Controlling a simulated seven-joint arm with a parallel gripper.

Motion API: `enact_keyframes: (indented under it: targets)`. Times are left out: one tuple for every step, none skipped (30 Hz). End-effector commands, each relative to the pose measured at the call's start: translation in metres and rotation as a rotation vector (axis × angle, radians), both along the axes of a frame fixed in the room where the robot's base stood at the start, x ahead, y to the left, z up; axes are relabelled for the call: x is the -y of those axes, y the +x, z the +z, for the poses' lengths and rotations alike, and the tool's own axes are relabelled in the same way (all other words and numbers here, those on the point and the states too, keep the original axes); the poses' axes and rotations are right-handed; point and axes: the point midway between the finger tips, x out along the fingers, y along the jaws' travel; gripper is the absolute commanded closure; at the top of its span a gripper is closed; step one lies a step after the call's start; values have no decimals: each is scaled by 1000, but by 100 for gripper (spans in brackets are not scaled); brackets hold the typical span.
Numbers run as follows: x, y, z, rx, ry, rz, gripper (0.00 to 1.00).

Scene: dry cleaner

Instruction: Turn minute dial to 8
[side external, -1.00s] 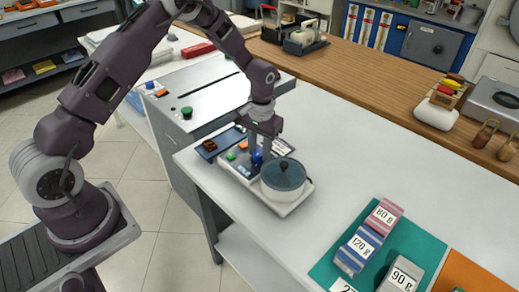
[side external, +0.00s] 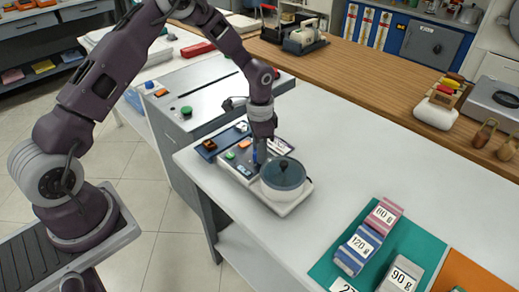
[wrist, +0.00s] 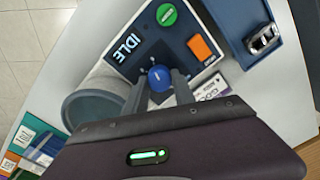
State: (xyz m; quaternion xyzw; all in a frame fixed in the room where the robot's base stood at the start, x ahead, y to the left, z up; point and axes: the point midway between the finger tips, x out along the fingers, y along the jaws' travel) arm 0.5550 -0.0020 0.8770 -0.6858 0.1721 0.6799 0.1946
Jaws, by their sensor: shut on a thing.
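The blue dial (wrist: 160,77) sits on the dark panel of a small machine, between my two fingertips in the wrist view. A light pointer line shows on its top. My gripper (wrist: 159,84) points down and is shut on the dial, one finger on each side. In the side view, my gripper (side external: 260,157) stands over the panel and mostly hides the dial. Small marks surround the dial, but I cannot read minute numbers.
The panel has a green button (wrist: 166,14), an orange button (wrist: 200,47) and an "IDLE" display (wrist: 128,45). A blue tray (wrist: 240,25) lies alongside. Labelled blocks (side external: 362,247) stand at front right.

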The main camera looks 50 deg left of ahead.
Motion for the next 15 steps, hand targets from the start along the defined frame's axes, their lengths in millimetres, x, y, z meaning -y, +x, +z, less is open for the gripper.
enact_keyframes:
  targets:
    - [0, 0, 1, 0, 0, -8, 100]
    - [0, 0, 1, 0, 0, -14, 100]
    - [0, 0, 1, -1, 0, -21, 100]
    - [0, 0, 1, -1, 0, -25, 100]
    - [0, 0, 1, 0, 1, -28, 100]
    - [0, 0, 1, 0, 1, -32, 100]
    - [0, 0, 1, 0, 1, -34, 100]
    - [0, 0, 1, 0, 1, -35, 100]
    - [0, 0, 1, 0, 1, -36, 100]
    - [0, 0, 1, 0, 1, -37, 100]
    - [0, 0, 1, 0, 1, -37, 100]
    - [0, 0, 1, 0, 1, -37, 100]
    - [0, 0, 1, 0, 1, -37, 100]
    - [0, 0, 1, 0, 1, -37, 100]
    - [0, 0, 1, 0, 1, -37, 100]
